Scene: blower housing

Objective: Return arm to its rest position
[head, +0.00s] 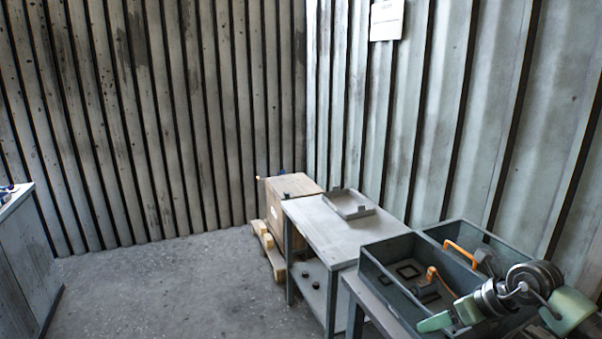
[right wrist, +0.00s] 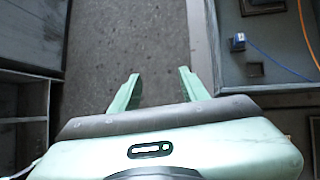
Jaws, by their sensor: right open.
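My right arm comes in at the lower right of the head view. Its pale green right gripper (head: 450,317) is in front of the divided grey bin. In the right wrist view the two fingers of this gripper (right wrist: 159,88) stand apart with nothing between them, and bare floor shows behind them. My left gripper is in neither view.
The divided grey bin (head: 385,283) holds dark parts and orange pieces. A grey table (head: 325,222) with a shallow tray (head: 349,211) stands behind it. Beyond are a wooden crate (head: 291,184) and pallet (head: 262,233). A grey cabinet (head: 25,260) stands left; floor between is clear.

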